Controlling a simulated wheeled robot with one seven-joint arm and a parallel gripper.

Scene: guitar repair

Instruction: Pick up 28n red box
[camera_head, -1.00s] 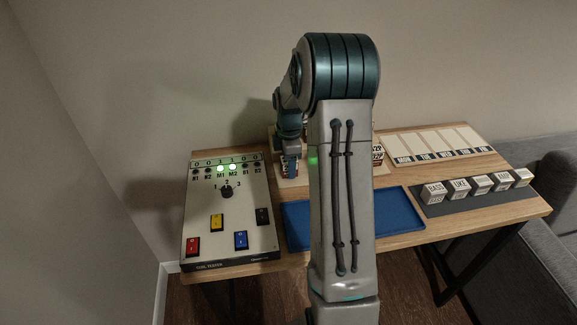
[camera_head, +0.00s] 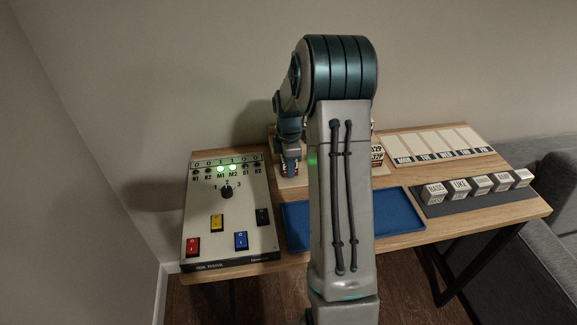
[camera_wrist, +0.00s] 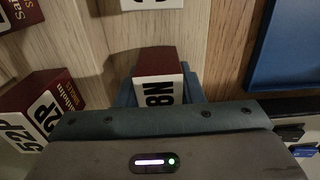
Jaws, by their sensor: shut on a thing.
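The 28n red box (camera_wrist: 157,62) is in the middle of the wrist view, dark red with a white face. Only "8N" of its black print shows; the rest is hidden by my gripper's body. My gripper (camera_wrist: 160,84) has its blue fingers on both sides of the box and is shut on it. In the head view my gripper (camera_head: 290,166) is at the back of the table, left of my upright arm link. The box is too small there to make out clearly. I cannot tell whether it is clear of the surface.
Other dark red boxes with white printed faces stand close by, one (camera_wrist: 45,100) left of my gripper. A blue tray (camera_head: 405,218) lies in front. A switch panel (camera_head: 230,200) stands at left, a weekday board (camera_head: 440,142) and several white blocks (camera_head: 480,184) at right.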

